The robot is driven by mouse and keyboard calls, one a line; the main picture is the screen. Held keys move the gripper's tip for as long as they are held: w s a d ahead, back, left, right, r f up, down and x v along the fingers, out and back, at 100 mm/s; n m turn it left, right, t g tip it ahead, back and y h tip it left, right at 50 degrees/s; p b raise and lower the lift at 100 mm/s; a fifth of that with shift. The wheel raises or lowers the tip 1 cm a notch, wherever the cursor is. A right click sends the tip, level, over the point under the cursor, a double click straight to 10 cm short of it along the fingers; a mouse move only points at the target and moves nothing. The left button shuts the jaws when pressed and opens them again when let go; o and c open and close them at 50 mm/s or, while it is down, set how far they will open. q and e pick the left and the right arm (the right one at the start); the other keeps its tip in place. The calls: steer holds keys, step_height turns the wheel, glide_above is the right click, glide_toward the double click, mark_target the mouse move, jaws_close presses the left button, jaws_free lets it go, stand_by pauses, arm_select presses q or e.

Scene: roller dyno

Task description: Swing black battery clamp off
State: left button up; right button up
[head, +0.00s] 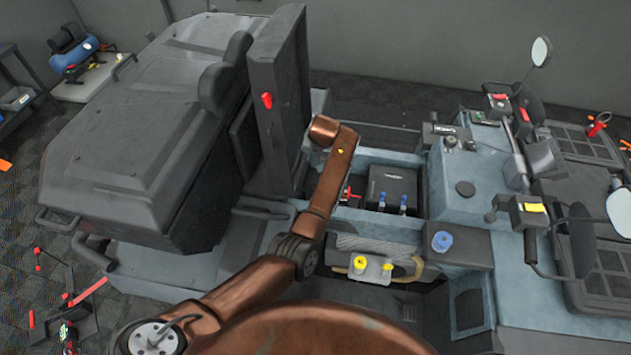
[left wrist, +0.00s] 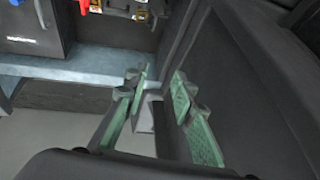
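A black battery box (head: 392,184) sits in the open bay of the machine in the head view. Two blue parts (head: 403,203) stand at its near side, and a red part (head: 350,195) is at its left. The battery also shows at the upper left of the left wrist view (left wrist: 30,28), with red and blue parts beside it. I cannot pick out the black clamp for certain. My left gripper (left wrist: 158,85) has its green-padded fingers apart with nothing between them, beside a dark panel. In the head view my copper arm hides its fingers. My right gripper is not in view.
A dark upright post (head: 277,115) stands left of the bay. A blue cap (head: 442,241) and a small block with yellow caps (head: 372,268) are at the near side. A blue-grey ledge (left wrist: 75,68) crosses the left wrist view. Mirrors and levers stand at the right.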

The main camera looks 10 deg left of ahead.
arm_select(q)
steer(key=w+f+b, duration=0.2)
steer(key=f+b, duration=0.2)
steer(key=f, duration=0.5)
steer(key=w+a+f+b, duration=0.1)
steer(key=f+b, duration=0.4)
steer(key=f, duration=0.4)
steer(key=shift+w, duration=0.35)
steer(key=shift+a+f, duration=0.1)
steer(key=shift+c, duration=0.3)
jaws_close()
